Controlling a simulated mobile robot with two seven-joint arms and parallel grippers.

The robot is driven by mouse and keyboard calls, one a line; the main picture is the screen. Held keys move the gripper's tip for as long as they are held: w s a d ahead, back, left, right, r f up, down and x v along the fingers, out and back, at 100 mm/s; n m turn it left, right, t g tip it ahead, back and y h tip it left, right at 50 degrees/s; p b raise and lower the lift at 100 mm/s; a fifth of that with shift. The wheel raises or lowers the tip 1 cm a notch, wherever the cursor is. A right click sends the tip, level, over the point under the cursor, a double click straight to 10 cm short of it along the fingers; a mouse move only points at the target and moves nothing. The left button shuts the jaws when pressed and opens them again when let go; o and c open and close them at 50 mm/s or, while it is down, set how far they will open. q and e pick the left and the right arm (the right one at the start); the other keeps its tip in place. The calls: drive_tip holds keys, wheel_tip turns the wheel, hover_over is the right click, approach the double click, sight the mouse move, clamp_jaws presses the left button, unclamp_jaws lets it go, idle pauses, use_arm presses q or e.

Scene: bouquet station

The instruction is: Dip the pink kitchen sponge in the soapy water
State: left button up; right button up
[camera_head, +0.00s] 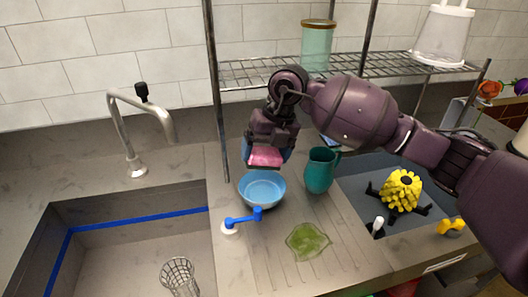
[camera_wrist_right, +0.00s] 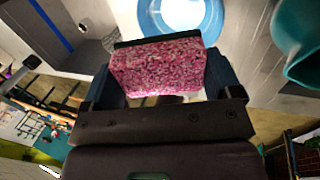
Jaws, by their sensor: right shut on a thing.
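The pink kitchen sponge (camera_head: 265,157) is held in my right gripper (camera_head: 268,152), just above the far side of the blue bowl. In the right wrist view the sponge (camera_wrist_right: 158,68) sits between the two fingers, with a dark layer along its far edge. The bowl (camera_head: 262,188) holds a light blue liquid and stands on the counter. It also shows in the right wrist view (camera_wrist_right: 205,12), beyond the sponge. The sponge appears apart from the liquid. My left gripper is not in view.
A teal pitcher (camera_head: 320,171) stands right of the bowl. A blue-handled white item (camera_head: 242,220) lies in front, and a green leaf-shaped dish (camera_head: 307,241) is nearer. The sink (camera_head: 130,250) is at left. A wire shelf (camera_head: 260,72) with a post stands behind.

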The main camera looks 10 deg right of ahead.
sight(266, 165)
drive_tip(key=shift+s+d+f, duration=0.1)
drive_tip(key=shift+f, duration=0.15)
drive_tip(key=shift+f+b, duration=0.5)
drive_tip(key=shift+f, duration=0.15)
wheel_tip(266, 165, down, 2)
drive_tip(key=shift+b, duration=0.55)
drive_tip(key=shift+f+b, duration=0.35)
drive_tip(key=shift+f, duration=2)
drive_tip(key=shift+f+b, duration=0.25)
drive_tip(key=shift+b, duration=0.05)
